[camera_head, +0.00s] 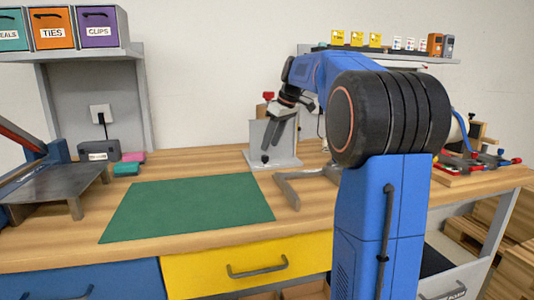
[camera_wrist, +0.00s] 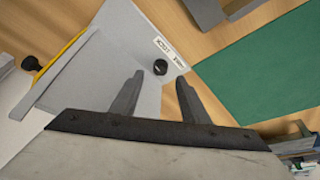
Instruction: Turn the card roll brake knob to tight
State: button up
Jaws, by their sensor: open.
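A grey stand (camera_head: 285,160) is at the back middle of the bench. A small black knob (camera_head: 265,158) sits low on it; in the wrist view a round black knob (camera_wrist: 160,67) sits on a grey plate (camera_wrist: 122,55) beside a small white label (camera_wrist: 171,52). The label's text is too small to read surely, and the knob's setting cannot be told. My gripper (camera_head: 284,138) points down at the stand. In the wrist view my gripper (camera_wrist: 159,80) is open, its fingertips either side of the knob's near edge, with nothing held. I cannot tell whether they touch it.
A red knob (camera_head: 268,96) tops the stand. A darker knob (camera_wrist: 33,63) stands by a yellow edge in the wrist view. A green mat (camera_head: 190,207) covers the bench middle. A rack of red and blue parts (camera_head: 470,163) is right.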

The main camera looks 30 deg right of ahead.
aim_at(265, 156)
jog(key=shift+x, duration=2.6)
grip_shut()
jog(key=shift+m, duration=0.4)
jog(key=m, duration=0.1)
jog(key=m+h, duration=0.1)
jog(key=m, duration=0.1)
jog(key=m+h, duration=0.1)
jog(key=m, duration=0.1)
jog(key=shift+s+a, duration=0.1)
jog(key=shift+a, duration=0.15)
jog(key=m+h, duration=0.1)
jog(key=m, duration=0.2)
jog(key=m+h, duration=0.1)
jog(key=m, duration=0.2)
jog(key=shift+a+h, duration=0.1)
jog(key=shift+h, duration=0.2)
jog(key=shift+m+g, duration=0.3)
